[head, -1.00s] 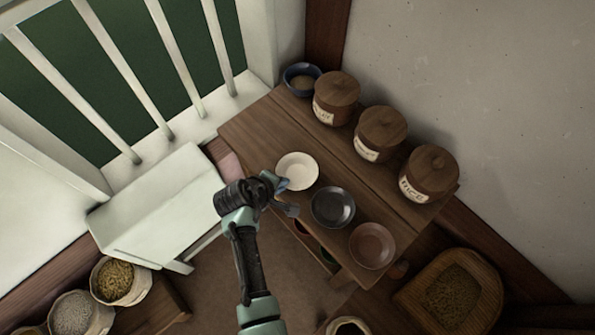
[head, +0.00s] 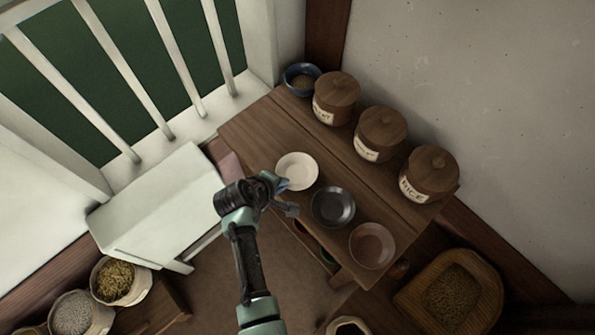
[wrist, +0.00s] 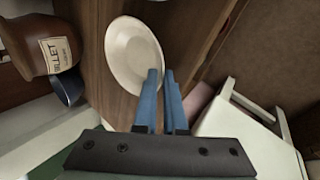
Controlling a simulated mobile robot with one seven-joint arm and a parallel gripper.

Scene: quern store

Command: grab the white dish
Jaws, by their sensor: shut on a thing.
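The white dish (head: 297,170) is a shallow round plate on the wooden table, at the left end of a row of three dishes. It also shows in the wrist view (wrist: 128,55), upper middle. My gripper (head: 284,188) is at the dish's near edge in the head view. In the wrist view my gripper (wrist: 161,78) has its two blue fingers close together, shut on the dish's rim. The dish looks to be resting on the table still. The exact contact at the rim is partly hidden by the fingers.
A dark grey dish (head: 333,207) sits close right of the white dish, with a brown dish (head: 372,246) beyond. Lidded jars (head: 380,134) and a blue bowl (head: 301,78) line the back. A white chair-like piece (head: 160,205) stands left of the table (head: 262,130).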

